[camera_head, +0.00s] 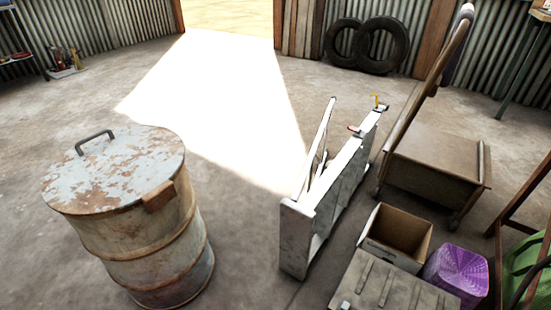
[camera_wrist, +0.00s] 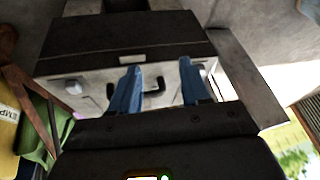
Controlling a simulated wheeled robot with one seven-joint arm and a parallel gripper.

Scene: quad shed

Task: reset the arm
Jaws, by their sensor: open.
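My gripper (camera_wrist: 160,66) shows in the wrist view, with two blue fingers standing apart and nothing between them. A dark flat part (camera_wrist: 120,38) lies above the panel. I cannot tell how far the fingers are from the panel. My arm and gripper do not show in the head view.
In the head view, a rusty lidded drum (camera_head: 150,235) stands at left. A white frame (camera_head: 297,240) stands in the middle, beside an open cardboard box (camera_head: 378,257), a grey crate (camera_head: 350,285), a purple object (camera_head: 458,272) and a brown cabinet (camera_head: 435,165). The sunlit floor (camera_head: 215,105) is clear.

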